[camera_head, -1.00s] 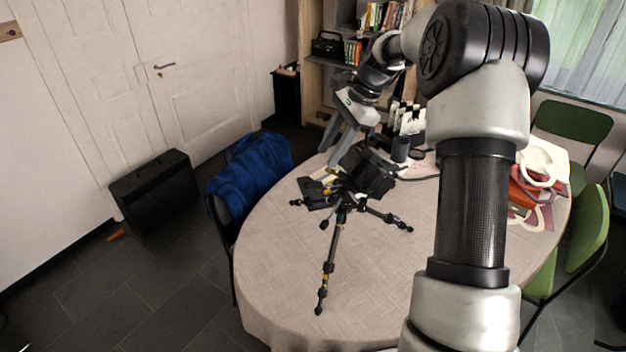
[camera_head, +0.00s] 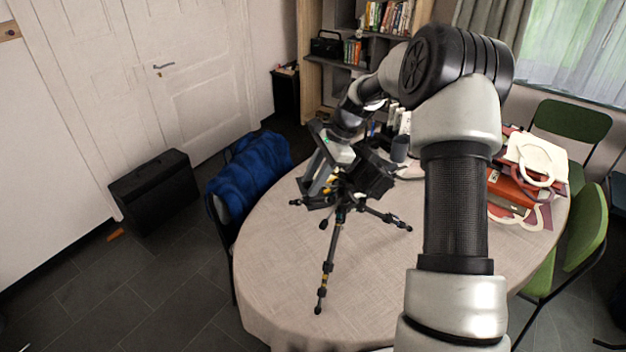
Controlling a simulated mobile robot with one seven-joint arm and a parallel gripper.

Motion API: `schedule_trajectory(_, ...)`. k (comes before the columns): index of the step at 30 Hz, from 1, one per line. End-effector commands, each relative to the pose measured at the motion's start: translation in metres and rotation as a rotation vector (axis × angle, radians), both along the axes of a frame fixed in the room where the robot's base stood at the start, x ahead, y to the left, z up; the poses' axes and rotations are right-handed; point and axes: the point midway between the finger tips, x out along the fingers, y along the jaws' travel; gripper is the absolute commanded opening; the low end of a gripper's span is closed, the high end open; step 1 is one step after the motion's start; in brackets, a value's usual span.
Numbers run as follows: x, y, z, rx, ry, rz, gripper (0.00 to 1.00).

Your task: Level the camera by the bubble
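A black camera (camera_head: 368,178) sits on a small black tripod (camera_head: 328,262) that stands with spread legs on the round table (camera_head: 275,290). The camera looks tilted. The bubble is too small to make out. My gripper (camera_head: 316,182) points down at the left side of the camera and tripod head. Its grey fingers overlap the dark head parts there, and I cannot tell whether they touch or hold anything.
A dark cup (camera_head: 400,148) and small bottles stand behind the camera. Red boxes and white-handled bags (camera_head: 525,185) lie at the table's right. The table's front is clear.

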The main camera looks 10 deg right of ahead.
Motion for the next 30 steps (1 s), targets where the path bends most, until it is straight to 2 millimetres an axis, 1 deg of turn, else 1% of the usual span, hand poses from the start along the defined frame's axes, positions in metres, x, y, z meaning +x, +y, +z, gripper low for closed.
schedule_trajectory(1,0.000,0.000,0.000,0.000,0.000,0.000,0.18)
schedule_trajectory(4,0.000,0.000,0.000,0.000,0.000,0.000,0.01)
schedule_trajectory(5,0.000,0.000,0.000,0.000,0.000,0.000,0.00)
schedule_trajectory(19,0.000,0.001,-0.003,-0.029,-0.008,0.001,0.00)
schedule_trajectory(30,-0.002,0.010,-0.019,-0.172,-0.042,0.005,0.00)
